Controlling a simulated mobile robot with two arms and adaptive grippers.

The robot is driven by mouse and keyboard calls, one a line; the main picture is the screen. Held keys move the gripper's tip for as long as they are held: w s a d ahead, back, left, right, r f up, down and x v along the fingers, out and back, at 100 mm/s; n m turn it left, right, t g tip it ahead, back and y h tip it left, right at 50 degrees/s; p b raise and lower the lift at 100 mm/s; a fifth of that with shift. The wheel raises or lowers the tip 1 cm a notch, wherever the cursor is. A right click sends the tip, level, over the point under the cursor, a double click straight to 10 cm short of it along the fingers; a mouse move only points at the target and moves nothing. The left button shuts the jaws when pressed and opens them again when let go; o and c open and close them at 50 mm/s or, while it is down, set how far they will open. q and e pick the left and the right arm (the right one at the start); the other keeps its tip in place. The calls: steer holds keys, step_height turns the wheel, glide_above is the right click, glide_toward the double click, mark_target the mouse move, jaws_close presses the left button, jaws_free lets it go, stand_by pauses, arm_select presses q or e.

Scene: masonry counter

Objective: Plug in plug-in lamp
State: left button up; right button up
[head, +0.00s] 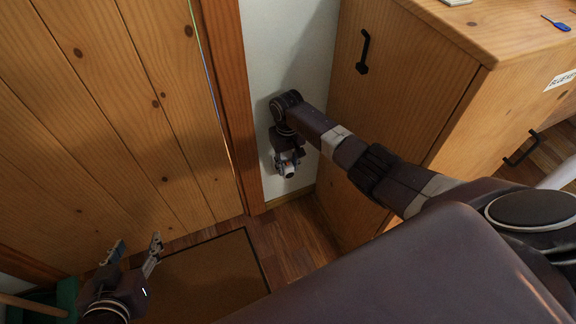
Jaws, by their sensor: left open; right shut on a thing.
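My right gripper (287,160) reaches down in front of the narrow white wall strip between the wooden door and the wooden cabinet. It is shut on a small white rounded thing, which looks like the plug-in lamp (289,171). The gripper covers much of the lamp, and its prongs are hidden. I see no socket in this view, and I cannot tell whether the lamp touches the wall. My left gripper (137,254) is open and empty, low at the left, above the floor near the mat.
The wooden cabinet (400,90) stands right of the wall strip, with black handles and a blue key (556,23) on top. The plank door (120,100) fills the left. A brown mat (210,280) lies on the floor. A green thing (66,296) is at bottom left.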

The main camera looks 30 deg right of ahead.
arm_select(q)
steer(key=shift+w+d+r, duration=0.1)
steer(key=shift+w+r, duration=0.05)
steer(key=shift+r, duration=0.05)
arm_select(e)
steer(key=shift+w, duration=0.15)
arm_select(q)
steer(key=shift+w+r, duration=0.1)
steer(key=shift+w+d+r+t, duration=0.1)
steer(key=shift+w+r+t, duration=0.1)
steer(key=shift+t, duration=0.1)
arm_select(e)
steer(key=shift+w+r, duration=0.1)
arm_select(q)
steer(key=shift+r, duration=0.1)
steer(key=shift+w+d+r, duration=0.1)
steer(key=shift+w+r, duration=0.1)
arm_select(e)
steer(key=shift+w, duration=0.1)
steer(key=o, duration=0.9)
arm_select(q)
steer(key=shift+w+r+t, duration=0.1)
steer(key=shift+r+t, duration=0.05)
steer(key=shift+t, duration=0.15)
arm_select(e)
steer(key=o, duration=0.3)
steer(key=shift+o, duration=0.2)
step_height(320, 180, up, 12)
